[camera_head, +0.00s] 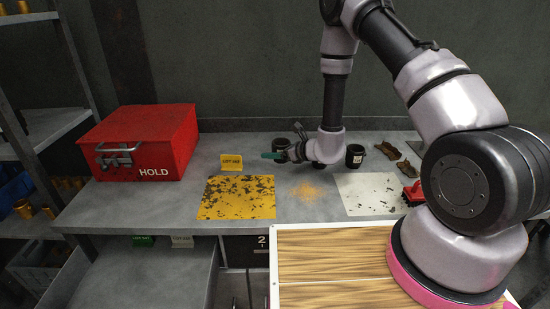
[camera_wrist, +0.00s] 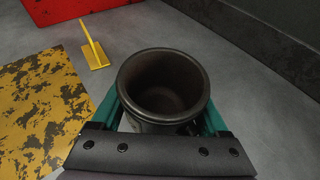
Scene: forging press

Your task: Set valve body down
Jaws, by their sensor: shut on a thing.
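The valve body, a dark hollow cylinder with an open rim (camera_wrist: 163,84), sits upright between the green fingers of my gripper (camera_wrist: 162,118) in the wrist view. My gripper (camera_head: 276,155) is shut on it. In the head view, the valve body (camera_head: 262,143) shows at the back of the grey bench, right of the yellow sign and partly hidden by my gripper. I cannot tell whether its base touches the bench.
A yellow worn mat (camera_head: 236,198) lies in front, with a yellow sign (camera_head: 231,162) behind it. A red HOLD box (camera_head: 140,142) stands left. A worn white mat (camera_head: 372,194), a dark cup (camera_head: 355,155) and brown pieces (camera_head: 388,151) are right. The wall runs close behind.

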